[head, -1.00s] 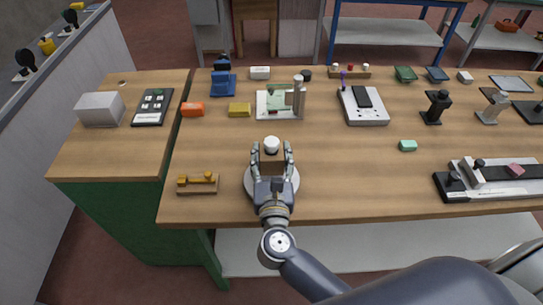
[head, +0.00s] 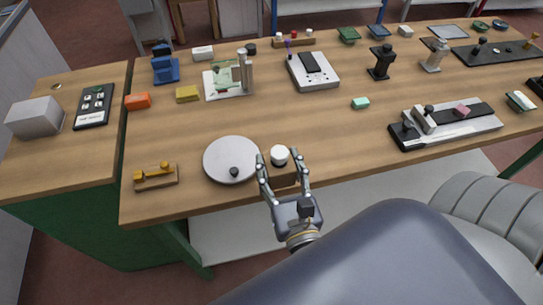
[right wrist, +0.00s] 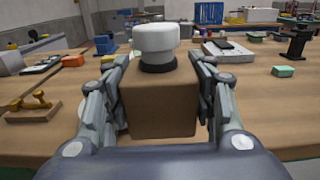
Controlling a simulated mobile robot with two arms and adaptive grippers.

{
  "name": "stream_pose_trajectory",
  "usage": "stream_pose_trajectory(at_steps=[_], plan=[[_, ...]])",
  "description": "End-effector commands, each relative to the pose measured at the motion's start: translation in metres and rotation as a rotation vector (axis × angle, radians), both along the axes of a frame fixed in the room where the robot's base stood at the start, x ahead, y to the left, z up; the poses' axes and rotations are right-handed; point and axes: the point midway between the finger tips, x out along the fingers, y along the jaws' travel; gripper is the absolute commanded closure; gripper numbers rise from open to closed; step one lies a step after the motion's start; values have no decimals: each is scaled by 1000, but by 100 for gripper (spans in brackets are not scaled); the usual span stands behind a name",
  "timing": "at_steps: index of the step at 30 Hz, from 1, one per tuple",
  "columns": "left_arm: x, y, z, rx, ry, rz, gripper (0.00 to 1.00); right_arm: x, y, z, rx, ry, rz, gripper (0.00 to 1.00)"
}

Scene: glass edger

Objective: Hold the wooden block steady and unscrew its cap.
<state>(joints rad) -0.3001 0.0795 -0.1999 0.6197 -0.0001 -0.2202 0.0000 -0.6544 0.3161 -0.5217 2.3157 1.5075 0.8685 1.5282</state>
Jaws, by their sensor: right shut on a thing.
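The wooden block (head: 285,177) is a brown box with a white round cap (head: 280,155) on top, seated on a dark collar. My right gripper (head: 283,163) is shut on the block, with a finger on each side. In the right wrist view the block (right wrist: 160,106) stands upright between the fingers, and the cap (right wrist: 156,40) sits above them. The block is near the table's front edge, just right of the white round plate (head: 222,164). I cannot tell whether its underside touches the table. My left gripper is not in view.
The plate has a small black knob. A yellow-handled clamp on a wooden base (head: 156,176) lies to its left. A black-and-grey slide fixture (head: 445,125) and a green block (head: 360,103) are to the right.

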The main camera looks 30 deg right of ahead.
Motion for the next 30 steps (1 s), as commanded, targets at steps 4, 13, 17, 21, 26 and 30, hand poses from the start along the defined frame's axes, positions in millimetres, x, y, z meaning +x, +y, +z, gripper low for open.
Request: stream_pose_trajectory(at_steps=[4, 13, 17, 21, 26, 30], plan=[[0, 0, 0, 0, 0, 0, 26, 0, 0, 1, 0, -1, 0, 80], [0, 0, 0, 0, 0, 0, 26, 0, 0, 0, 0, -1, -1, 92], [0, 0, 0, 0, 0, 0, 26, 1, 0, 2, -2, 1, 29, 92], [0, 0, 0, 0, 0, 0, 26, 6, 5, 10, -4, 2, 142, 92], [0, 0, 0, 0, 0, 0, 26, 8, 13, 20, -1, 0, 250, 92], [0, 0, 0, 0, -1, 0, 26, 8, 16, 22, 1, 1, 277, 92]])
